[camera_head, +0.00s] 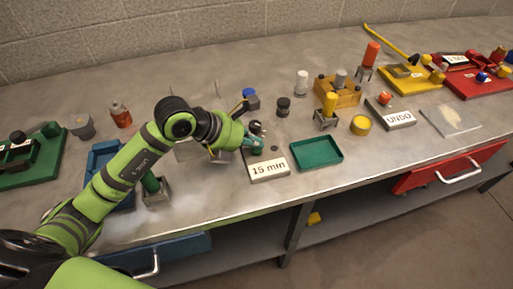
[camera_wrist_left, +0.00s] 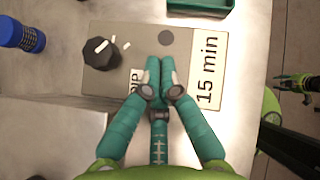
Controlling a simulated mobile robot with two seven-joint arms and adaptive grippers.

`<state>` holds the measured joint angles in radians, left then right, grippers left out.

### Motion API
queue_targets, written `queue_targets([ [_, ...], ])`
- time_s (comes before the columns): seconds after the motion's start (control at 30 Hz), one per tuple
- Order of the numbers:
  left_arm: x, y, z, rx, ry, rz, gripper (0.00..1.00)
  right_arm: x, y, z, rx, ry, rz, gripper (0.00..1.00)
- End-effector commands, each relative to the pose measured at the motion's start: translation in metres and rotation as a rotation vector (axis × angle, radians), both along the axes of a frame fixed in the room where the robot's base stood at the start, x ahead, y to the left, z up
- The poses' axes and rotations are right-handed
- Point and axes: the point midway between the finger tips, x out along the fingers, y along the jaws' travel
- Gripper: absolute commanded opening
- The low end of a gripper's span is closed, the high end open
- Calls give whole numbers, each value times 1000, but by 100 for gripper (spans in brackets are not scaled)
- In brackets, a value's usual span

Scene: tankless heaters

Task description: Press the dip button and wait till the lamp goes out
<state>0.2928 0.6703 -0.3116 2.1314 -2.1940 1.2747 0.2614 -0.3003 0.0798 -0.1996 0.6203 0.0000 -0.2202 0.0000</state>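The grey control box labelled "15 min" (camera_head: 268,168) stands near the table's front edge; it also shows in the left wrist view (camera_wrist_left: 110,28). It has a black knob (camera_wrist_left: 101,53) with a white mark and a dark grey round disc (camera_wrist_left: 165,37), which looks like an unlit lamp. A partly covered "DIP" label (camera_wrist_left: 135,82) lies beside my fingers. My left gripper (camera_wrist_left: 160,72) is shut, its teal fingertips together over the box by the label. The dip button is not visible, and I cannot tell whether the tips touch it. A green and black part (camera_wrist_left: 300,84), perhaps my right gripper, shows at the right edge.
A green tray (camera_head: 317,152) lies right of the box. A blue-capped cylinder (camera_head: 250,97) and a black-topped one (camera_head: 283,105) stand behind. A blue tray (camera_head: 103,156) and a green cylinder in a holder (camera_head: 152,184) are left, near my arm. An "UNDO" box (camera_head: 397,118) is farther right.

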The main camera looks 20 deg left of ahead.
Motion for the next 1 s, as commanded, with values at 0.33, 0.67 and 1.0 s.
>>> queue_targets([
  [0.33, 0, 0, -4, 0, 0, 0, 0, 0, 0, -4, 0, 0, 0, 40],
  [0.67, 0, 0, -9, 0, 1, 0, 0, 0, 0, -8, 0, -1, 0, 40],
  [1.0, 0, 0, -10, 1, 2, -1, 0, 0, 1, -9, 1, -1, 0, 40],
])
